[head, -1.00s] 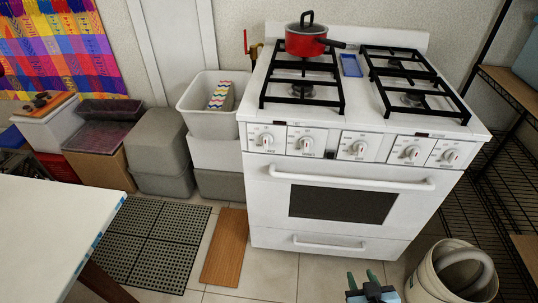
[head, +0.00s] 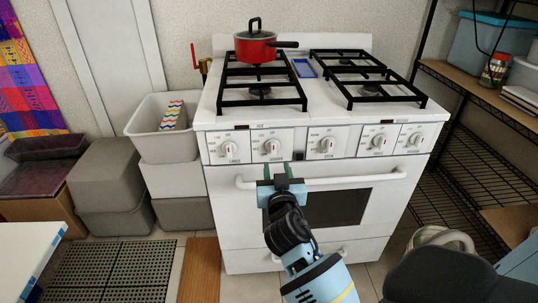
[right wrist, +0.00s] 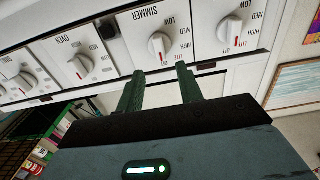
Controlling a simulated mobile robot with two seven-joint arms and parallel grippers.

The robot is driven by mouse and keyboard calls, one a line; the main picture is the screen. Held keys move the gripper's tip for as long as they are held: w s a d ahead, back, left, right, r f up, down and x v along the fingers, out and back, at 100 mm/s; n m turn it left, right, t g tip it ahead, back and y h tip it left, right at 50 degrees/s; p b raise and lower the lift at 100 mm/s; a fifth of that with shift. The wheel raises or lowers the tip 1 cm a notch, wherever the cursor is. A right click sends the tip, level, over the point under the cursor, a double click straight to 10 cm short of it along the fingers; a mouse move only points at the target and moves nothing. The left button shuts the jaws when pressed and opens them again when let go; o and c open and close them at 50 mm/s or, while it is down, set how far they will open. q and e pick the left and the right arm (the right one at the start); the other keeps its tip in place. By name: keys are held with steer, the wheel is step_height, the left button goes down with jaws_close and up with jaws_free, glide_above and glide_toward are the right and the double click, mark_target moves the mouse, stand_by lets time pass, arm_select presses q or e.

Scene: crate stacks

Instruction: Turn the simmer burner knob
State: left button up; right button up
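The white stove (head: 230,185) has a row of several white knobs on its front panel. The simmer knob (head: 271,147) is second from the left in the head view. My right gripper (head: 278,170) is open and empty, just below and in front of this knob. In the right wrist view its two green fingers (right wrist: 157,74) are apart, with the knob beyond their tips and not between them. My left gripper is not in view.
The oven door handle (head: 350,181) runs just below the knobs, close to my right gripper. A red pot (head: 256,48) stands on the back left burner. Crates (head: 165,148) stand left of the stove, and a wire shelf (head: 470,140) stands right.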

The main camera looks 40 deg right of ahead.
mark_target(274, 150)
steer(key=x, duration=0.7)
steer(key=shift+w+d, duration=0.1)
steer(key=shift+w, duration=0.1)
jaws_close()
